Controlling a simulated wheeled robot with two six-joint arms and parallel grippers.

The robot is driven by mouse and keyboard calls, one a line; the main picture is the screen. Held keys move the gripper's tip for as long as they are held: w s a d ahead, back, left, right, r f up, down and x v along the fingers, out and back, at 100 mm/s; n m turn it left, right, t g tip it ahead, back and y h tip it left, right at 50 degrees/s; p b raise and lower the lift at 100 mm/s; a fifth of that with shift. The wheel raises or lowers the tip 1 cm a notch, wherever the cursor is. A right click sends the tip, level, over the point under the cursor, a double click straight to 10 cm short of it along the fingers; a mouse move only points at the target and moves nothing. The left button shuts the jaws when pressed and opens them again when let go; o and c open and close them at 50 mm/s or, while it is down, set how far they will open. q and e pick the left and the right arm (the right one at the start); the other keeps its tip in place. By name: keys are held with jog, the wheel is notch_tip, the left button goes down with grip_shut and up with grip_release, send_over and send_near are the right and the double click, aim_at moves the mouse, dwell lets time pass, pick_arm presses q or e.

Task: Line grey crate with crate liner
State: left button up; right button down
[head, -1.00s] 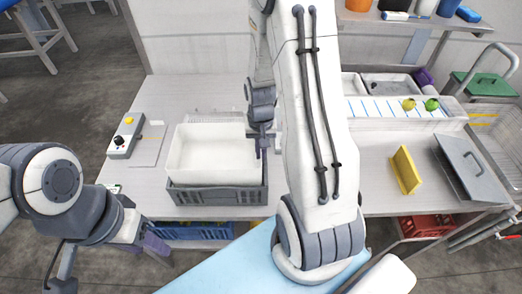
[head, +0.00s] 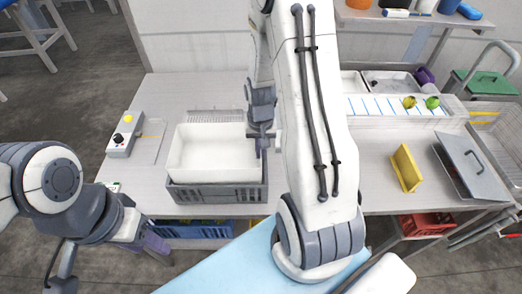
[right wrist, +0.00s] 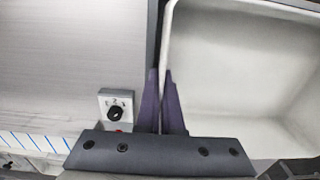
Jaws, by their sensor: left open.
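The crate liner (head: 212,155), a white open box, is at the grey crate (head: 215,194) on the table. It covers most of the crate's opening and its walls stand above the crate's rim. I cannot tell whether it rests on the crate's floor. My right gripper (head: 263,145) is at the liner's right wall. In the right wrist view, the two purple fingers of my right gripper (right wrist: 161,85) stand on either side of the liner's wall (right wrist: 166,40), close against it. My left gripper (head: 155,244) is open and empty, low at the table's front left edge.
A control box with a black knob (head: 122,138) stands left of the crate. A yellow board (head: 406,168) and a grey lid (head: 470,166) are at the right. Two round greens lie on the striped strip (head: 385,106) at the back right. A blue crate (head: 205,229) is below the table.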

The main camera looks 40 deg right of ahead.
jog(key=c, duration=1)
grip_release()
notch_tip(320, 180, up, 10)
jog(key=shift+r+b, duration=0.25)
jog(key=shift+b, duration=0.45)
jog(key=shift+r, duration=0.1)
notch_tip(320, 180, up, 8)
jog(key=p, duration=0.7)
